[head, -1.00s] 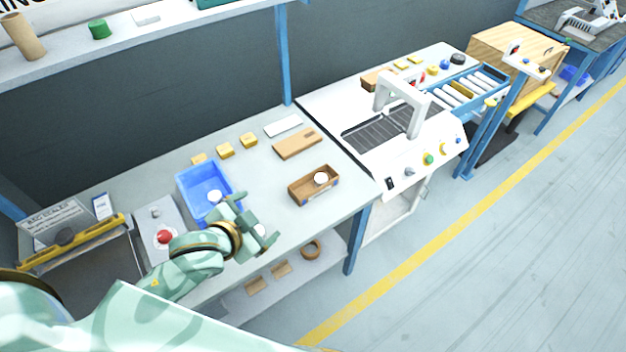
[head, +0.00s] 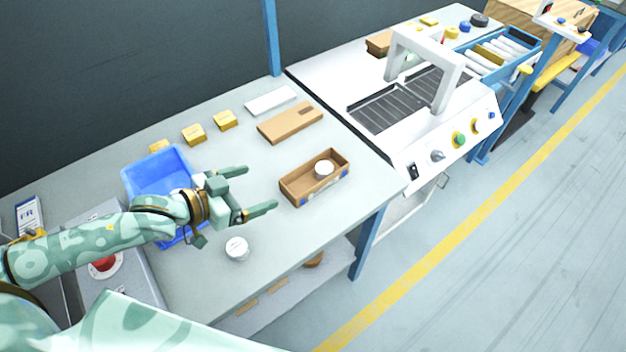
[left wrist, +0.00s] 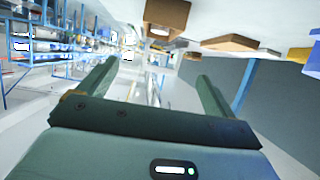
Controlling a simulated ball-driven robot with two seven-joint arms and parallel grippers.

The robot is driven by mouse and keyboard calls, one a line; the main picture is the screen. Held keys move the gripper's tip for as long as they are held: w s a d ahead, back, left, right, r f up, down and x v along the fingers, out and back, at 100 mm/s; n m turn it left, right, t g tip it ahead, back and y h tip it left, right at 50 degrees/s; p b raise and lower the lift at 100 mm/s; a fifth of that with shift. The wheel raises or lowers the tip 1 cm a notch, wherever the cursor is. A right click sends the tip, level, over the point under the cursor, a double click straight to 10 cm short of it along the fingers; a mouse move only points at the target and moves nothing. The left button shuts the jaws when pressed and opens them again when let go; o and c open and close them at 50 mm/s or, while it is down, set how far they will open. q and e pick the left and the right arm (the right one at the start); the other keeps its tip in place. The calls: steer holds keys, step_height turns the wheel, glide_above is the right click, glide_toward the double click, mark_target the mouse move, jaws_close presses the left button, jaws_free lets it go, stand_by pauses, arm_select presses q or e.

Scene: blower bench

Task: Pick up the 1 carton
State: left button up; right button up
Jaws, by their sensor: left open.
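The open brown carton (head: 297,195) stands on the grey bench near its right end, with a white round item (head: 324,169) inside. My left gripper (head: 260,188) is open and empty, just left of the carton, its two fingers pointing toward it and apart from it. In the left wrist view, where the scene appears upside down, the carton (left wrist: 166,14) is at the top, beyond the open fingers (left wrist: 157,72). My right gripper is not in view.
A blue bin (head: 150,172) stands behind my left forearm. A white round item (head: 237,248) lies near the front edge. A flat brown box (head: 290,122), a white flat piece (head: 270,100) and small yellow boxes (head: 194,134) lie behind. A white machine (head: 425,130) adjoins the bench on the right.

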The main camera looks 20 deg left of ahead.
arm_select(q)
steer(key=b, duration=0.3)
glide_above(292, 177)
steer(key=s+d, duration=0.2)
steer(key=s, duration=0.2)
steer(key=f, duration=0.4)
steer(key=shift+w+a+f, duration=0.2)
steer(key=shift+a, duration=0.05)
steer(key=b+x, duration=0.1)
steer(key=x, duration=0.1)
steer(key=b+x, duration=0.1)
steer(key=x, duration=0.1)
steer(key=shift+w+d+f+b, duration=0.1)
steer(key=shift+w+f+b, duration=0.15)
steer(key=shift+f, duration=0.3)
steer(key=shift+w+d, duration=0.15)
steer(key=shift+r, duration=0.1)
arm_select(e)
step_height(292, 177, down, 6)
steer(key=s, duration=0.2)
arm_select(q)
steer(key=c, duration=1.1)
